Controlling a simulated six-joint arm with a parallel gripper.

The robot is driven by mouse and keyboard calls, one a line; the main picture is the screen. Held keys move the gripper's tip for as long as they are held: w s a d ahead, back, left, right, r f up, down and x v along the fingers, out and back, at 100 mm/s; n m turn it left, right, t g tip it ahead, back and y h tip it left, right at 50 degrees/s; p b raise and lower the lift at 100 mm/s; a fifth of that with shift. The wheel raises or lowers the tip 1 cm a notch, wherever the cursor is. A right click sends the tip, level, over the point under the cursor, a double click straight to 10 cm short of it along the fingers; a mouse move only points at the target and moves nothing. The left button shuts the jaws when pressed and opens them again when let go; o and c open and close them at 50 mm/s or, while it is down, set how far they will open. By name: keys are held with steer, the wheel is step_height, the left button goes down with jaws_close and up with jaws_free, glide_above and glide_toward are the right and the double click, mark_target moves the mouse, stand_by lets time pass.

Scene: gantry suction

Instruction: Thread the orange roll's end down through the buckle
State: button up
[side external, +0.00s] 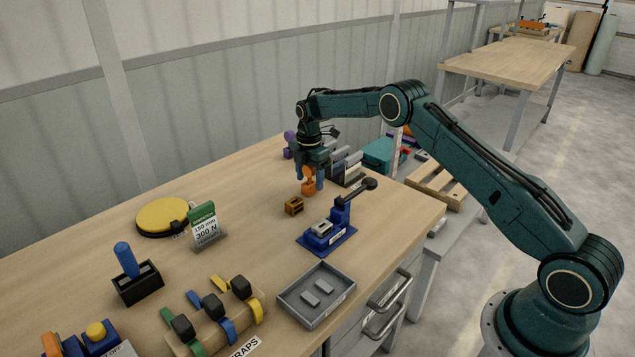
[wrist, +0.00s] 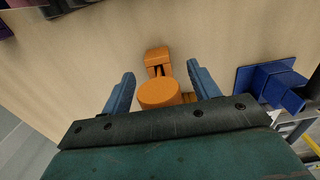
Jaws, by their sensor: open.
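The orange roll (wrist: 158,93) shows as a round orange end between my gripper's two blue fingers in the wrist view. In the side view orange shows between and below the fingers (side external: 308,188). My gripper (side external: 310,178) is open and points down over the table, with a gap visible on each side of the roll in the wrist view. A small brown-orange block with dark openings, which looks like the buckle (side external: 294,206), sits on the table just left of and nearer than the gripper. An orange slotted piece in the wrist view (wrist: 157,56) appears to be it. No threaded end is distinguishable.
A blue lever press (side external: 328,232) stands nearer than my gripper, to the right of it in the wrist view (wrist: 270,84). Grey upright plates (side external: 346,167) stand close behind.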

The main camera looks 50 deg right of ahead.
steer(key=c, duration=1.1)
steer(key=shift+o, duration=0.2)
step_height(320, 180, up, 20)
stand_by(0.4)
steer(key=shift+a+f, duration=0.1)
steer(key=shift+a, duration=0.1)
stand_by(0.5)
steer(key=s+a+f, duration=0.4)
steer(key=s+a, duration=0.1)
steer(key=s, duration=0.3)
steer(key=s+a+f, duration=0.4)
steer(key=s+a, duration=0.2)
steer(key=s, duration=0.1)
steer(key=shift+s+a+f, duration=0.3)
steer(key=shift+s, duration=0.1)
